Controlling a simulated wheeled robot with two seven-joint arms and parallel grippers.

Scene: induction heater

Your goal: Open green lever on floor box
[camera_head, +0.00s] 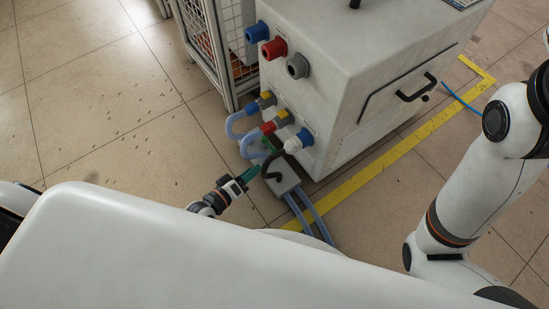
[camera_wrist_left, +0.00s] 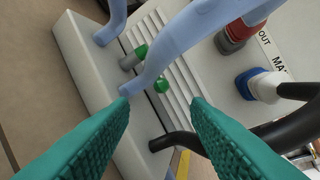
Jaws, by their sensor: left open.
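No contact shows. My right gripper is out of view.
Blue hoses (camera_head: 312,216) run from the box along the floor. A black hose (camera_wrist_left: 178,142) arches close to the right finger. The white machine (camera_head: 335,75) with coloured connectors stands behind, and a wire cage (camera_head: 215,50) is at its left. Open floor lies left.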

